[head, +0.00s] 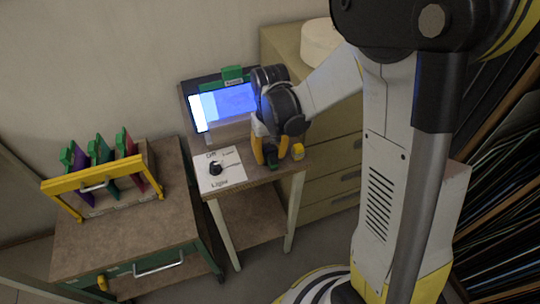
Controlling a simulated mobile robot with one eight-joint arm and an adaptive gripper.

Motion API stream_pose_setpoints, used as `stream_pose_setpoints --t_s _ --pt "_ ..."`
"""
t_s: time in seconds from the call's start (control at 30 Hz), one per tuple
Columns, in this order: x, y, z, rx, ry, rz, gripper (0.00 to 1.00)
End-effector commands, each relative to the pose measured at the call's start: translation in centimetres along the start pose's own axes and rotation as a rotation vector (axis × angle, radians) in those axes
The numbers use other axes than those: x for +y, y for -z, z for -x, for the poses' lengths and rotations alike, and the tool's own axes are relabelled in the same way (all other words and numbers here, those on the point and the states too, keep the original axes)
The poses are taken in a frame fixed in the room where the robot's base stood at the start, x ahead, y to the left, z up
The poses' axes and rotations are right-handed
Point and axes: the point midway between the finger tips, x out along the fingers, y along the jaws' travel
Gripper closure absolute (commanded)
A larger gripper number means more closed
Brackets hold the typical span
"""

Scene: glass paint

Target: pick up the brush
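My gripper (270,155) points down over the right part of the small table, in front of the lit screen. Its two yellow fingers are apart, one on each side of a small dark green object (272,160). I cannot tell whether the fingers touch this object, or whether it is the brush. A small yellow block-like thing (297,152) stands just right of the gripper, near the table's right edge. No brush shows clearly; the gripper hides part of the tabletop.
The small table (240,178) carries a light-switch panel (232,168) and a screen (228,101). At left, a yellow-framed rack (92,176) of coloured panels stands on a cabinet (130,233). A drawer unit (335,165) stands close behind at right.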

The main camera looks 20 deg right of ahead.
Motion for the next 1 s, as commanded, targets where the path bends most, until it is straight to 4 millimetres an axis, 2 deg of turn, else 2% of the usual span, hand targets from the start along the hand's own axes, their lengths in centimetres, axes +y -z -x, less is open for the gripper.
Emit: stream_pose_setpoints --t_s 0.13,0.17,0.43,0.57,0.7,1.0 --pt "0.0 0.0 0.0 0.000 0.000 0.000 0.93" --pt "0.0 0.0 0.0 0.000 0.000 0.000 0.98" --pt "0.0 0.0 0.5 0.000 0.000 0.000 0.98" --pt "0.0 0.0 1.9 0.000 0.000 0.000 0.98" --pt "0.0 -0.1 4.6 0.000 0.000 0.000 0.98" --pt "6.0 -3.6 8.5 0.000 0.000 -0.006 0.98"
